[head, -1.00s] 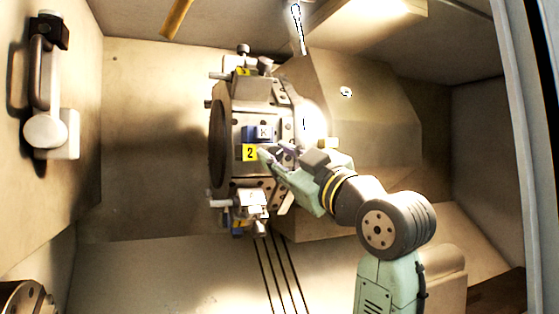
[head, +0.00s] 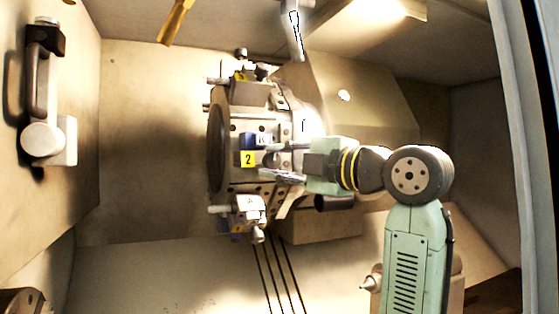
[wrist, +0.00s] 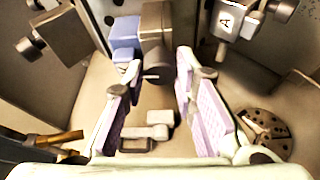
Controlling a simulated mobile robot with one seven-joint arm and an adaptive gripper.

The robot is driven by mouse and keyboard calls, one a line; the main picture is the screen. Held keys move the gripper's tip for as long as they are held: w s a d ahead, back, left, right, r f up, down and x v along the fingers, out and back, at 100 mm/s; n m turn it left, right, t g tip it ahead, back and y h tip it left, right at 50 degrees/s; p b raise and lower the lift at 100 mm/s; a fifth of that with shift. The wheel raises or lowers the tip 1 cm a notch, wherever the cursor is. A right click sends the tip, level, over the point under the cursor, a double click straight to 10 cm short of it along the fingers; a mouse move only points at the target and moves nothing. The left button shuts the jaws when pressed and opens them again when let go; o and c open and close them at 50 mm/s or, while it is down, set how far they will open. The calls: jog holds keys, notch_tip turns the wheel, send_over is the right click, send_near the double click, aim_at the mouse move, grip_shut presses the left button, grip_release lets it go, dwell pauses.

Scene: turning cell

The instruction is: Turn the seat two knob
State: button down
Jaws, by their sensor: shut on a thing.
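The turret (head: 215,150) stands in the middle of the head view, with a yellow label marked 2 (head: 247,158) on its near face. A blue block (head: 250,141) sits just above that label at seat two. My gripper (head: 274,162) reaches in from the right at this seat, one finger above the other. In the wrist view, the grey-brown seat two knob (wrist: 157,50) lies between the fingertips, beside the blue block (wrist: 124,38). The gripper is shut on it. The fingers hide part of the seat in the head view.
Another tool holder (head: 248,208) juts out below seat two, and a further station (head: 238,80) sits above. A grey housing (head: 370,110) stands behind on the right. A handle (head: 40,80) is on the left wall. The floor left of the turret is free.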

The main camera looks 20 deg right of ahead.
jog(key=shift+n, duration=0.5)
jog(key=c, duration=1.3)
grip_release()
jog(key=v, duration=1.2)
jog(key=shift+r, duration=0.25)
jog(key=shift+d, duration=0.2)
